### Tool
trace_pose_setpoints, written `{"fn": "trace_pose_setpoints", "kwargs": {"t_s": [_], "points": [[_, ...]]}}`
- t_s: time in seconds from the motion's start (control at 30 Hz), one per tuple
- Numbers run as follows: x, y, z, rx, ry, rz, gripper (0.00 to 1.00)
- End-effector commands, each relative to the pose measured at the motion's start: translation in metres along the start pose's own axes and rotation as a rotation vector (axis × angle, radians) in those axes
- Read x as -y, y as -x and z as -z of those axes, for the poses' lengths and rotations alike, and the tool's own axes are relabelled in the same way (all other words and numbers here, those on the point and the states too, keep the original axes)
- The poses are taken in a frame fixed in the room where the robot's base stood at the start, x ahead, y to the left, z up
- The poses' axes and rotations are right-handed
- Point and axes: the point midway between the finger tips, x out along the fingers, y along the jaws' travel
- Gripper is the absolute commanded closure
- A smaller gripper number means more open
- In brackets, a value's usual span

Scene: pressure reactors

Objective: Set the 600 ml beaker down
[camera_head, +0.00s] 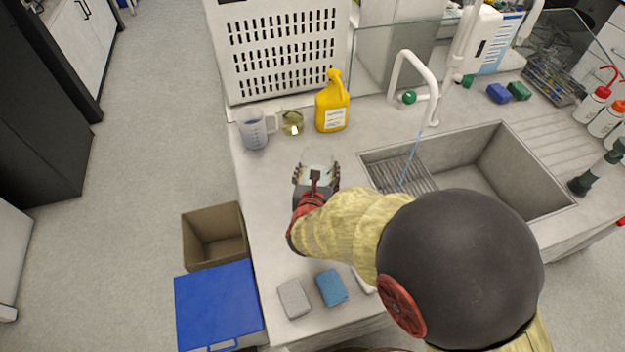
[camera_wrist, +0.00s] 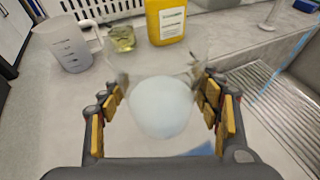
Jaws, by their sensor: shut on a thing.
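The 600 ml beaker (camera_head: 319,158) is clear glass and sits between the fingers of my gripper (camera_head: 317,177). In the wrist view the beaker (camera_wrist: 160,100) shows faintly, with a pale whitish round area in its middle. The yellow-padded fingers of my gripper (camera_wrist: 163,115) stand on both sides of it, shut on it. The beaker is over the counter (camera_head: 262,200), left of the sink. I cannot tell whether its base touches the counter. My arm and gripper hide its lower part in the head view.
A plastic jug (camera_head: 253,130), a small glass with yellowish liquid (camera_head: 292,122) and a yellow bottle (camera_head: 331,105) stand behind the beaker. The sink (camera_head: 480,170) with a drain grid is to the right. A grey sponge (camera_head: 293,298) and a blue sponge (camera_head: 331,287) lie in front. Counter left of my gripper is clear.

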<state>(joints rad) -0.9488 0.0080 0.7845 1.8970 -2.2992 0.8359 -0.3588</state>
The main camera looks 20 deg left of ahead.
Motion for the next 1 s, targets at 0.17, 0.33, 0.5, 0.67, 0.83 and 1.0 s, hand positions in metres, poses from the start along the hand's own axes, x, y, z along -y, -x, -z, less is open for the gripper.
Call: {"fn": "trace_pose_setpoints", "kwargs": {"t_s": [0.17,0.33,0.5,0.67,0.83,1.0], "points": [[-0.011,-0.019,0.011,0.004,-0.002,-0.001,0.67],[-0.014,-0.025,0.015,0.005,-0.003,-0.001,0.67],[-0.016,-0.035,0.034,0.004,-0.001,0.0,0.67],[-0.016,-0.04,0.045,0.004,-0.003,-0.001,0.67],[-0.016,-0.04,0.044,0.005,-0.003,-0.001,0.67],[-0.016,-0.041,0.048,0.005,-0.003,-0.001,0.67]]}}
